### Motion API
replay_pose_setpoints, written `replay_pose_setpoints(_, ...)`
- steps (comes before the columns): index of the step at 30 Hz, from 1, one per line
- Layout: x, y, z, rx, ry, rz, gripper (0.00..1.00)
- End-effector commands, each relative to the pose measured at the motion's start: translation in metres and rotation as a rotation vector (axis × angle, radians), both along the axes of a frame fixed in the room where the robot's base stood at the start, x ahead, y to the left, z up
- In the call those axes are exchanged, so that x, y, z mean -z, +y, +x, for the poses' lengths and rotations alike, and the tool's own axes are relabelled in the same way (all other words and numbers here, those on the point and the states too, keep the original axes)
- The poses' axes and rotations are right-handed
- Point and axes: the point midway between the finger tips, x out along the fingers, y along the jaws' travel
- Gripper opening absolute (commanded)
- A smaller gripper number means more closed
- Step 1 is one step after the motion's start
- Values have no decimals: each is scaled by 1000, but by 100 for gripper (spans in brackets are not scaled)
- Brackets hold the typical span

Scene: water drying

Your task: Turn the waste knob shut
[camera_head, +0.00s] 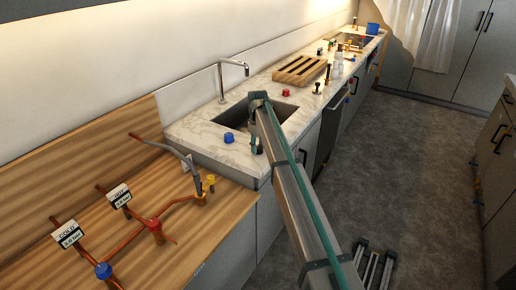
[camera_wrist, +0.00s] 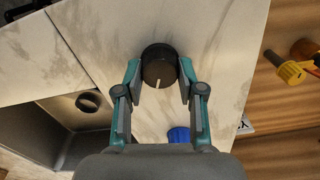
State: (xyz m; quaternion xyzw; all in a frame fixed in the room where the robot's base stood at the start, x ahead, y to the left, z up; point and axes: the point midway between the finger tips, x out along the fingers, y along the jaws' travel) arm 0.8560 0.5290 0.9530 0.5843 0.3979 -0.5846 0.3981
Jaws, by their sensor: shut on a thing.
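A round black knob (camera_wrist: 158,62) with a white pointer line stands on the marble counter beside the sink, likely the waste knob. In the wrist view its pointer line faces the bottom of the picture, toward my gripper's palm. My gripper (camera_wrist: 159,78) is shut on this knob, one finger at each side. In the head view my gripper (camera_head: 257,147) is low at the counter's front edge, right of the blue knob, and the black knob is mostly hidden there. The sink (camera_wrist: 60,115) shows its dark drain hole in the wrist view.
A blue knob (camera_head: 229,137) stands close by on the counter; it also shows in the wrist view (camera_wrist: 179,135). A tall tap (camera_head: 222,78) rises behind the sink. A wooden rack (camera_head: 299,70) lies beyond. Copper pipes with coloured valves (camera_head: 154,225) cover the wooden counter at left.

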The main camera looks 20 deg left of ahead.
Motion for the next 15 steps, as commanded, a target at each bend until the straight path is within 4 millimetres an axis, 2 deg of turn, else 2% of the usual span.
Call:
replay_pose_setpoints(6,0,1,0,-187,-1,1,4)
replay_pose_setpoints(15,0,1,-1,-365,-1,1,4)
